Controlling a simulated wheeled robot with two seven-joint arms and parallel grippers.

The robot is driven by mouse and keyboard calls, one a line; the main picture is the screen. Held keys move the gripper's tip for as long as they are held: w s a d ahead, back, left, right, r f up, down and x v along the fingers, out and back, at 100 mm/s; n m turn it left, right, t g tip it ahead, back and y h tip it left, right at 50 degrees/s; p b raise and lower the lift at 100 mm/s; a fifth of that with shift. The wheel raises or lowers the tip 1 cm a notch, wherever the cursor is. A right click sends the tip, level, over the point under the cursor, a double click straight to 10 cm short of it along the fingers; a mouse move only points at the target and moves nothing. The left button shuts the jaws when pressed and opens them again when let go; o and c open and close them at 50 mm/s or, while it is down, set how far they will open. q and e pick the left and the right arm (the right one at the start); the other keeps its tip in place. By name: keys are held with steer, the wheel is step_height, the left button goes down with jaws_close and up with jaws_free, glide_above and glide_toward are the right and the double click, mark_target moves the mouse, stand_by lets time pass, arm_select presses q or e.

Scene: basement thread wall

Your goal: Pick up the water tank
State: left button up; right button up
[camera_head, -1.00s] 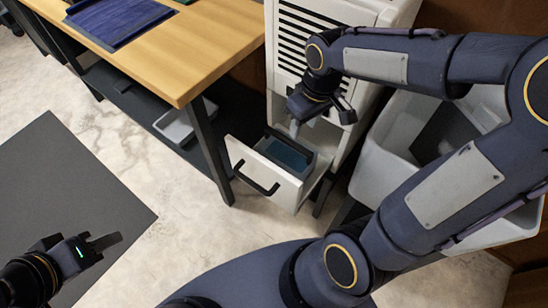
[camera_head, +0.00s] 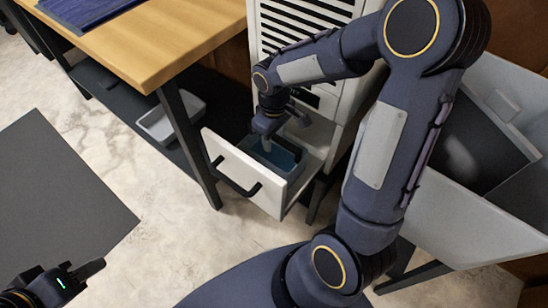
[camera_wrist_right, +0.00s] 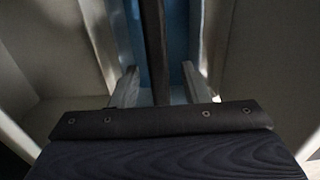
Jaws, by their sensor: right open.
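The water tank (camera_head: 284,158), a box with blue inside, sits in the pulled-out drawer (camera_head: 240,178) of the white slatted cabinet. My right gripper (camera_head: 267,143) points down into the drawer at the tank's near left part. In the right wrist view my right gripper (camera_wrist_right: 160,85) is open, with one finger on each side of a dark upright bar (camera_wrist_right: 155,45) that looks like part of the tank. Blue shows behind it. Whether the fingers touch the bar cannot be told. My left gripper (camera_head: 88,273) is low at the left, away from the tank; its jaw opening is unclear.
A wooden table (camera_head: 150,45) with dark legs stands left of the drawer, with a grey tray (camera_head: 170,118) on its lower shelf. A large pale bin (camera_head: 450,225) stands right of the cabinet. Open floor (camera_head: 150,200) lies in front, with a dark mat (camera_head: 60,190) at left.

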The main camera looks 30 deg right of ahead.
jaws_close()
stand_by(1.4)
